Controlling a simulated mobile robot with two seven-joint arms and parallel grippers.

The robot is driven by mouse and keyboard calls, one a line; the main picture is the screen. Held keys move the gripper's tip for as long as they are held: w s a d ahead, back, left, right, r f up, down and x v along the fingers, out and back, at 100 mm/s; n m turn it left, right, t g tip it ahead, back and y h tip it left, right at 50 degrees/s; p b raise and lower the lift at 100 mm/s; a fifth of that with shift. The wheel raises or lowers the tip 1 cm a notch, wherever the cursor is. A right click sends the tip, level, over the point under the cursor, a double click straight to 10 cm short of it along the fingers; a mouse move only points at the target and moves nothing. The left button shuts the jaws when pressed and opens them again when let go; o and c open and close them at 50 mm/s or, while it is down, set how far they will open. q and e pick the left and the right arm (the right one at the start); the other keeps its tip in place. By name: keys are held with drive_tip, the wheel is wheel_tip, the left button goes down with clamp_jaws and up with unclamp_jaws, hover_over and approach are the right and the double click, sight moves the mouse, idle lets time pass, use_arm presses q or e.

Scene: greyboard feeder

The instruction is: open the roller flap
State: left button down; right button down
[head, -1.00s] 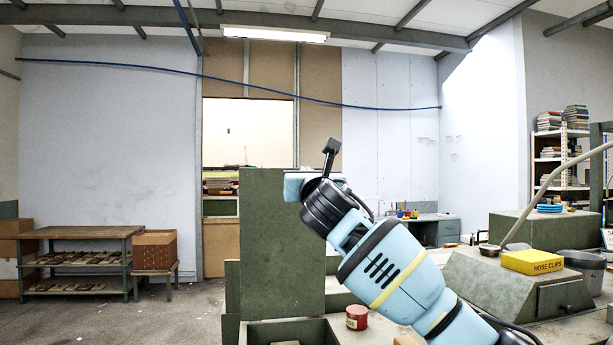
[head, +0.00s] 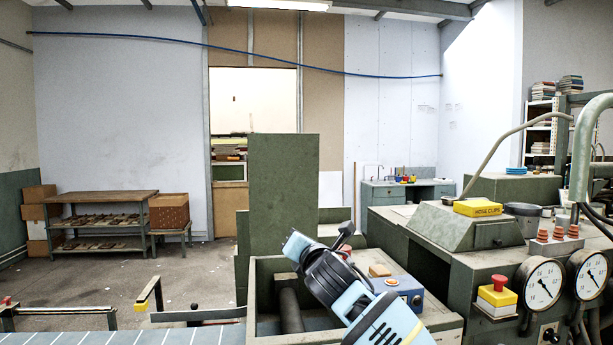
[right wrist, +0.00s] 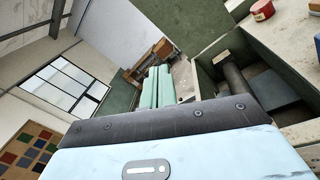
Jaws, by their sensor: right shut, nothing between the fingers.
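The roller flap looks to be the tall green panel (head: 283,185), standing upright at the back of an open green box (head: 257,265). A dark roller (head: 290,310) lies inside the box. My right gripper (head: 293,246) is shut and empty, in front of the panel's lower part and over the box, apparently not holding the panel. That view also shows the panel (right wrist: 190,22) and the roller (right wrist: 235,76). My left gripper is out of view.
Right of the box are a blue control box (head: 402,291), a yellow hose-clip box (head: 477,208), a red stop button (head: 498,283) and gauges (head: 540,283). A red tin (right wrist: 262,10) stands near the box. A striped table (head: 120,339) and dark rails lie at left.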

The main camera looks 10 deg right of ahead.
wheel_tip(320, 180, down, 18)
drive_tip(key=s+m+g+y, duration=0.1)
drive_tip(key=s+m+g, duration=0.15)
drive_tip(key=m, duration=0.25)
drive_tip(key=s+d+f+m+g, duration=0.1)
drive_tip(key=s+f+m, duration=0.5)
drive_tip(key=f, duration=0.4)
drive_tip(key=s+d+f+m+g, duration=0.1)
drive_tip(key=s+f+m, duration=0.2)
drive_tip(key=s+f, duration=0.65)
drive_tip(key=s+d+f+m+g, duration=0.1)
drive_tip(key=s+d+f+m, duration=0.2)
drive_tip(key=s, duration=0.7)
drive_tip(key=s+d+f+m+g+h, duration=0.1)
drive_tip(key=s+d+f+m, duration=0.1)
drive_tip(key=s+f+m, duration=0.5)
drive_tip(key=s+d+f+m+g, duration=0.2)
drive_tip(key=s+f, duration=0.5)
drive_tip(key=s, duration=0.8)
drive_tip(key=d+m, duration=0.1)
drive_tip(key=m, duration=0.1)
drive_tip(key=shift+d+f+m+h, duration=0.3)
drive_tip(key=shift+m+h, duration=0.1)
